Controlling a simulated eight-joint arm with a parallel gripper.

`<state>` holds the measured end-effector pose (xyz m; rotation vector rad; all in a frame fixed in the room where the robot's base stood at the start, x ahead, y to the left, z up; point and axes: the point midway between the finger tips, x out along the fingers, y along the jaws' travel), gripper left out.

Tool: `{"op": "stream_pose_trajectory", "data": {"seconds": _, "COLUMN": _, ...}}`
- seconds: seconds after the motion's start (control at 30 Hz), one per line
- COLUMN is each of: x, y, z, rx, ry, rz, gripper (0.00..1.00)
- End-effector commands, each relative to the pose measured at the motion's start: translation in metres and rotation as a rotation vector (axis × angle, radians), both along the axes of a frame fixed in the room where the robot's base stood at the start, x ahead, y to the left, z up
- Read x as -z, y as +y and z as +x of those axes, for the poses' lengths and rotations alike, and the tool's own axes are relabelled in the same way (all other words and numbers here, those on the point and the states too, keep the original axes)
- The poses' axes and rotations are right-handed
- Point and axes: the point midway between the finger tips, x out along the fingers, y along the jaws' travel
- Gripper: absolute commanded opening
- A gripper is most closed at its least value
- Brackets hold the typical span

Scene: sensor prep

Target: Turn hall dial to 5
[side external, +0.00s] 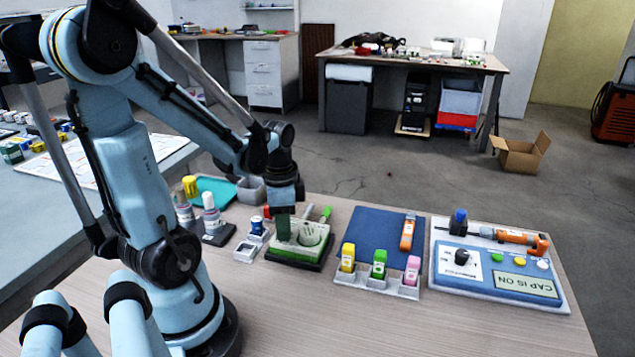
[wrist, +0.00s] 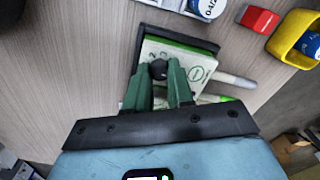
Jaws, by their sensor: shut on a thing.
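My gripper (wrist: 163,80) has dark green fingers, shut on a round black knob (wrist: 158,69). The knob sits over a white and green block (wrist: 194,58) in a black tray (wrist: 178,34) in the wrist view. In the side view my gripper (side external: 283,228) points down at the left part of this block (side external: 312,236), and its fingertips and the knob are hard to make out there. Another black knob (side external: 461,257) stands on a blue panel (side external: 500,274) at the right, away from my gripper.
Yellow, green and pink capped items stand in a pale rack (side external: 378,285) before a blue mat (side external: 375,232) with an orange tool (side external: 408,232). Bottles (side external: 211,214) and small trays stand left of the block. The table's front is clear.

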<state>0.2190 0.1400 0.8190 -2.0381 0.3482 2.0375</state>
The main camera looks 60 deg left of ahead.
Motion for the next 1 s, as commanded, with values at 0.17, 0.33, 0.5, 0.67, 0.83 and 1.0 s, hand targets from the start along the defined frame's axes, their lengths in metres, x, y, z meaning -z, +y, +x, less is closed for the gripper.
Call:
{"op": "stream_pose_trajectory", "data": {"seconds": 0.17, "x": 0.0002, "y": -0.0005, "z": -0.0003, "rx": 0.019, "ry": 0.001, "rz": -0.002, "gripper": 0.0}}
{"op": "stream_pose_trajectory", "data": {"seconds": 0.33, "x": 0.0002, "y": -0.0005, "z": -0.0004, "rx": 0.021, "ry": 0.001, "rz": -0.002, "gripper": 0.0}}
{"op": "stream_pose_trajectory", "data": {"seconds": 0.5, "x": 0.0002, "y": -0.0004, "z": -0.0004, "rx": 0.02, "ry": 0.0, "rz": -0.001, "gripper": 0.0}}
{"op": "stream_pose_trajectory", "data": {"seconds": 0.67, "x": 0.0001, "y": -0.0003, "z": -0.0003, "rx": 0.02, "ry": 0.0, "rz": -0.001, "gripper": 0.45}}
{"op": "stream_pose_trajectory", "data": {"seconds": 0.83, "x": 0.0001, "y": -0.0002, "z": -0.0002, "rx": 0.019, "ry": 0.0, "rz": 0.0, "gripper": 0.49}}
{"op": "stream_pose_trajectory", "data": {"seconds": 1.0, "x": -0.0008, "y": 0.0, "z": 0.0, "rx": 0.019, "ry": 0.0, "rz": 0.0, "gripper": 0.49}}
